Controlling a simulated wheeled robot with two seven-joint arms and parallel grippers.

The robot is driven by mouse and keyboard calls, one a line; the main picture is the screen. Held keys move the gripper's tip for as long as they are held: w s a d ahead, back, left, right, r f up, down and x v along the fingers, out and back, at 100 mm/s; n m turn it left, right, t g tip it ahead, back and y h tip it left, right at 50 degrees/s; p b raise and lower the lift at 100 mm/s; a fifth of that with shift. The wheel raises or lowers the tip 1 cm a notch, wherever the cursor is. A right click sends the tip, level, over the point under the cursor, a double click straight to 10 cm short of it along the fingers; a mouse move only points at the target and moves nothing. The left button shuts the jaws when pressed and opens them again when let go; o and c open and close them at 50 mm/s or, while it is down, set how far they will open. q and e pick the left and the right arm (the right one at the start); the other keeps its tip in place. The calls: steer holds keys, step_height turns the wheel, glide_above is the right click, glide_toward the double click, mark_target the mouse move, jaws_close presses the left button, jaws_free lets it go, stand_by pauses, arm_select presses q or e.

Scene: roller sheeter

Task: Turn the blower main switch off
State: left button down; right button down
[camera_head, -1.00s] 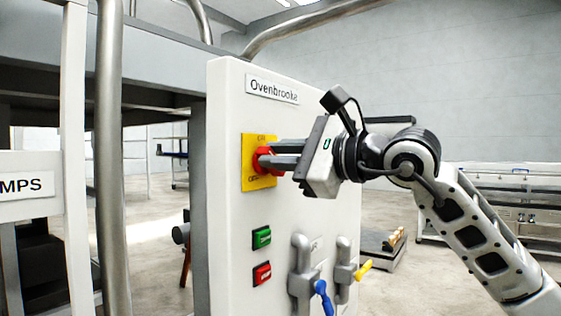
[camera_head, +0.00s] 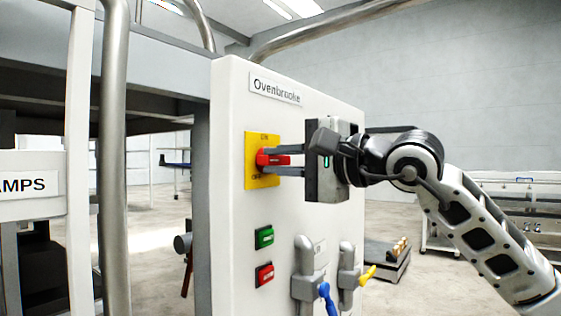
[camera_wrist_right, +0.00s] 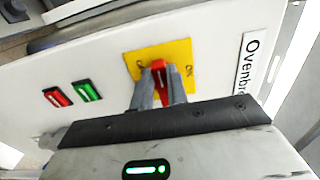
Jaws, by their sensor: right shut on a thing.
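The blower main switch is a red handle (camera_head: 271,159) on a yellow plate (camera_head: 263,180) at the upper part of the white panel. The plate has lettering at its top and bottom in the head view. In the right wrist view, the red handle (camera_wrist_right: 159,80) stands between the fingertips (camera_wrist_right: 159,92) in front of the yellow plate (camera_wrist_right: 181,54). The fingers hide part of the plate's lettering there. My left gripper is in neither view.
The white panel (camera_head: 225,130) carries an "Ovenbrooke" label (camera_head: 276,88), a green button (camera_head: 264,237) and a red button (camera_head: 264,275). Two grey levers with blue (camera_head: 326,297) and yellow (camera_head: 366,275) handles stick out below. A metal post (camera_head: 114,160) stands left.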

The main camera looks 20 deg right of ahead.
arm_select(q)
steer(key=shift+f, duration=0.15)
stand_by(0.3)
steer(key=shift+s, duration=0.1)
arm_select(e)
steer(key=c, duration=1.4)
jaws_free()
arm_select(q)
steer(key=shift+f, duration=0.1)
arm_select(e)
steer(key=shift+d, duration=0.1)
steer(key=shift+s+d, duration=0.2)
steer(key=shift+s, duration=0.1)
arm_select(q)
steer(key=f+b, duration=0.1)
steer(key=b, duration=0.2)
steer(key=shift+b, duration=0.3)
arm_select(e)
steer(key=v, duration=1.5)
steer(key=shift+s, duration=0.1)
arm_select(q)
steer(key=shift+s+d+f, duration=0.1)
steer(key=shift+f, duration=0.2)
